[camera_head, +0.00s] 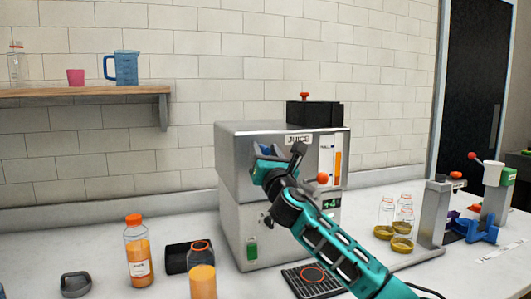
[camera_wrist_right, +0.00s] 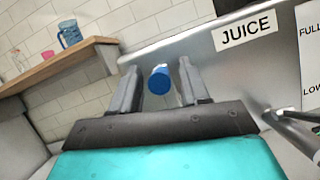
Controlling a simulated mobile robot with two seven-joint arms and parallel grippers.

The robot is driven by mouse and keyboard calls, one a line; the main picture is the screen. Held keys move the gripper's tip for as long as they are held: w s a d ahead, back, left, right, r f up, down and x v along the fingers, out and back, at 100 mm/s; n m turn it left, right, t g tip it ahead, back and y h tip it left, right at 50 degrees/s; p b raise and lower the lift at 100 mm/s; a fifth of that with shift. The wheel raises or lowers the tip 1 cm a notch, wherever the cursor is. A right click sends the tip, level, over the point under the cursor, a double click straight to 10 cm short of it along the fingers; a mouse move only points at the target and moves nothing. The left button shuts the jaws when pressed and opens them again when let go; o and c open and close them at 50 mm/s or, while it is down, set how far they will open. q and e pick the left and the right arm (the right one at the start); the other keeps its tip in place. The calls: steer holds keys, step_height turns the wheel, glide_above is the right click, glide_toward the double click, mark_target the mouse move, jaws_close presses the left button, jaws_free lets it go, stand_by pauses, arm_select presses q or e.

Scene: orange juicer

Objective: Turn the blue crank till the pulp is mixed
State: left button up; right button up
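The grey juice machine (camera_head: 235,165) stands on the counter in the head view, with a JUICE label on its front. The blue crank (camera_head: 266,152) is on its upper front, partly hidden by my right gripper (camera_head: 277,152). In the right wrist view, the crank's round blue knob (camera_wrist_right: 159,80) shows between the two grey fingers of my right gripper (camera_wrist_right: 159,84). The fingers are apart, with a small gap visible on each side of the knob. The pulp itself cannot be seen. My left gripper is not in view.
An orange-capped juice bottle (camera_head: 137,252) and another bottle (camera_head: 202,272) stand left of the machine near a black box (camera_head: 180,257). A black drip grate (camera_head: 305,283) lies in front. Several glass jars (camera_head: 387,213) and a capping stand (camera_head: 433,215) are to the right.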

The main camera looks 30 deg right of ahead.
jaws_close()
steer(key=shift+d+m+g+h, duration=0.2)
steer(key=shift+m+g+h, duration=0.1)
steer(key=shift+m, duration=0.4)
